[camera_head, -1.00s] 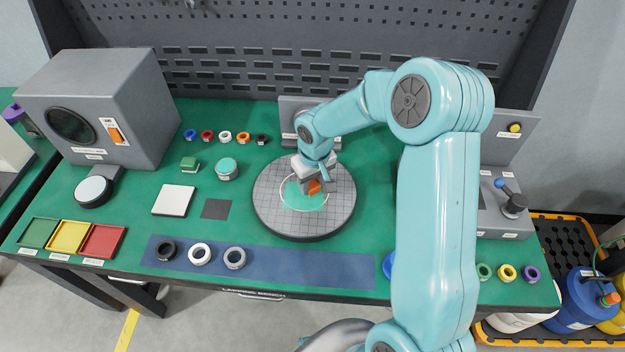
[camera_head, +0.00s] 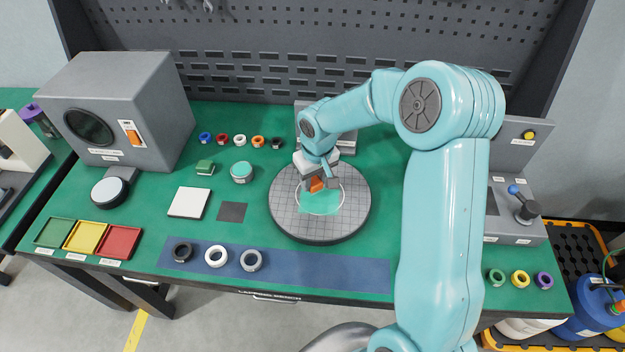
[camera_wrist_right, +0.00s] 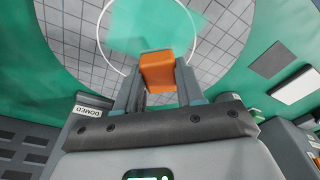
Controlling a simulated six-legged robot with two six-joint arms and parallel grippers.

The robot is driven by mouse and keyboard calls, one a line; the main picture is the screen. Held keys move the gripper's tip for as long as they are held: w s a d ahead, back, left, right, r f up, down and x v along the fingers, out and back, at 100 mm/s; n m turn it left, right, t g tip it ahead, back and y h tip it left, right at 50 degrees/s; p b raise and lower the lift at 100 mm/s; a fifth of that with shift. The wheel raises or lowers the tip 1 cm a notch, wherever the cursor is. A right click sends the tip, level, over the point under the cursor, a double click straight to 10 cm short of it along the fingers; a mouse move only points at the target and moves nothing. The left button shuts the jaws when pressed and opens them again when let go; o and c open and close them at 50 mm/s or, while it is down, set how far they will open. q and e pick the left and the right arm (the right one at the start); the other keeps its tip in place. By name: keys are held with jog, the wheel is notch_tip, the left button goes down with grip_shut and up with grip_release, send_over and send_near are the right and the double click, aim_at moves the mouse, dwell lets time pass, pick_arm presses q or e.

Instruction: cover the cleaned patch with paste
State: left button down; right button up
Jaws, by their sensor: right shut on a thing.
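The round gridded plate (camera_head: 284,213) lies on the green bench, with a white circle drawn on it. A teal paste-coloured layer (camera_head: 320,205) covers part of the circle, mostly its front side, and reaches past the line there. It also shows in the right wrist view (camera_wrist_right: 185,25). My right gripper (camera_head: 318,184) is over the back of the circle, shut on an orange block-like tool (camera_wrist_right: 168,70). The tool's lower end is hidden, so contact with the plate cannot be told. A round pot with a teal top (camera_head: 242,171) stands left of the plate. My left gripper is not in view.
A white tile (camera_head: 190,203) and a dark square (camera_head: 232,212) lie left of the plate. Several rings sit on the blue strip (camera_head: 320,270) in front. A grey box machine (camera_head: 120,105) stands back left. Red, yellow and green trays (camera_head: 120,242) are front left.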

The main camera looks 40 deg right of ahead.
jog(key=shift+w+r+p, duration=0.2)
jog(key=shift+r+p, duration=0.55)
jog(key=shift+r, duration=0.5)
jog(key=shift+s+r+p, duration=0.15)
jog(key=shift+r+p, duration=0.35)
jog(key=shift+r, duration=0.65)
jog(key=shift+r+p, duration=0.25)
jog(key=shift+p, duration=0.1)
